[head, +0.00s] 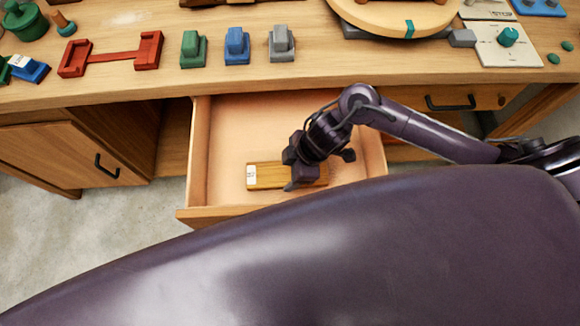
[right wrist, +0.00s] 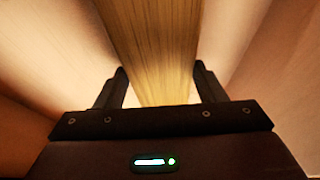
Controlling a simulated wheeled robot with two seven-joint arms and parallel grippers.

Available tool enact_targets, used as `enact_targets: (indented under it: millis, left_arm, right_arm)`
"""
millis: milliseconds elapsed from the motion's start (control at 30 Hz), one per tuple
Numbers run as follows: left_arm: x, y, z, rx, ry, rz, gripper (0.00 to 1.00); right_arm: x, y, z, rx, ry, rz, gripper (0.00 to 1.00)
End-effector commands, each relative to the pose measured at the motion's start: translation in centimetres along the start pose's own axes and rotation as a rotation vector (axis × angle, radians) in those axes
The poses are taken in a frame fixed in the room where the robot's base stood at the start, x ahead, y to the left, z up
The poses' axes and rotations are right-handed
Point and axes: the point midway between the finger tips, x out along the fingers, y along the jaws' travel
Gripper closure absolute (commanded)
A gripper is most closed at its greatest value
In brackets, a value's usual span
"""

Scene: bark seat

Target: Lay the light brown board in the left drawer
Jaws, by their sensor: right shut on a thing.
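The light brown board (head: 264,176) is inside the open left drawer (head: 203,150), low over or on its floor; I cannot tell whether it touches the floor. A small white label shows at the board's left end. My right gripper (head: 303,170) reaches down into the drawer and is shut on the board, hiding part of it. In the right wrist view, the board (right wrist: 152,50) runs between the two fingers of the gripper (right wrist: 160,88). My left gripper is not in view.
The desk top (head: 150,75) above holds a red bracket (head: 110,54), green (head: 193,48), blue (head: 237,45) and grey (head: 281,43) blocks, and a round wooden disc (head: 390,15). A closed cabinet door (head: 70,160) is left of the drawer. The drawer has bare floor around the board.

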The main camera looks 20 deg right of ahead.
Motion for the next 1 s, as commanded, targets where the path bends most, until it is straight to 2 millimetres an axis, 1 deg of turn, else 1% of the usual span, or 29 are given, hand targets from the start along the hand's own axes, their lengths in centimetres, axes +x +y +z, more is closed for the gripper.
enact_targets:
  millis: [400, 433, 600, 800, 900, 1000]
  left_arm:
    - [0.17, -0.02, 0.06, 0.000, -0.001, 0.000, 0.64]
    - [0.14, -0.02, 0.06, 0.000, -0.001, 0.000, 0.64]
    - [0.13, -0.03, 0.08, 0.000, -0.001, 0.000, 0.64]
    - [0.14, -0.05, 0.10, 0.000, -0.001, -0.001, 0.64]
    - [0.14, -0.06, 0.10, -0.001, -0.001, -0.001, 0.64]
    - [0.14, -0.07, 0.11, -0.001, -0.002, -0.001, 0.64]
  right_arm:
    - [0.50, 0.02, 0.19, 0.000, 0.000, 0.000, 0.65]
    - [0.47, 0.03, 0.17, 0.000, 0.001, 0.001, 0.34]
    - [0.45, 0.02, 0.17, 0.000, 0.001, 0.000, 0.12]
    - [0.45, 0.02, 0.17, 0.000, 0.000, 0.000, 0.11]
    - [0.47, 0.00, 0.21, 0.000, -0.001, 0.000, 0.00]
    - [0.47, 0.00, 0.21, 0.000, 0.000, 0.000, 0.00]
